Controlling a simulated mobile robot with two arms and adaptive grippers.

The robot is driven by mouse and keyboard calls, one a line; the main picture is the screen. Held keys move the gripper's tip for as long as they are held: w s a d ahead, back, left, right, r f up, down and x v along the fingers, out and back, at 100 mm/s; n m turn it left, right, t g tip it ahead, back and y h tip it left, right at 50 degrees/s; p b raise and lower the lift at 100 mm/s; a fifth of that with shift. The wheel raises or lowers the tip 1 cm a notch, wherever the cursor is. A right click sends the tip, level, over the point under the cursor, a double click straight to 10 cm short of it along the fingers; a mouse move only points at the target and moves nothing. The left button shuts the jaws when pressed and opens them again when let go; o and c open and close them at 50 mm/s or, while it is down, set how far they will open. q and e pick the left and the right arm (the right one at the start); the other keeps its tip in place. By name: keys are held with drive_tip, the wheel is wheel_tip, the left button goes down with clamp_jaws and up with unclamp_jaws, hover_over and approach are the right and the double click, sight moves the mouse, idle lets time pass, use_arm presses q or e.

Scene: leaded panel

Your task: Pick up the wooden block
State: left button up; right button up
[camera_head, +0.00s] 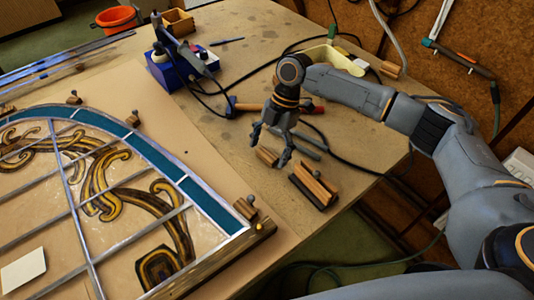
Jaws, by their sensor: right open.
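A small wooden block (266,157) lies on the bench near its front right edge. My right gripper (270,151) is above it, pointing down, with its fingers apart and one on either side of the block in the picture. I cannot tell whether the fingertips touch it. A larger wooden piece with a dark underside (314,186) lies just to the right, close to the bench edge. My left gripper is not in view.
A leaded panel (118,222) fills the left, with small wooden pieces along its border. A hammer (302,107) and black cables lie behind my right gripper. A blue soldering station (172,72) stands farther back. The bench left of the gripper is mostly clear.

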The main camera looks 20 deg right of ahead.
drive_tip(key=c, duration=1)
drive_tip(key=shift+o, duration=0.2)
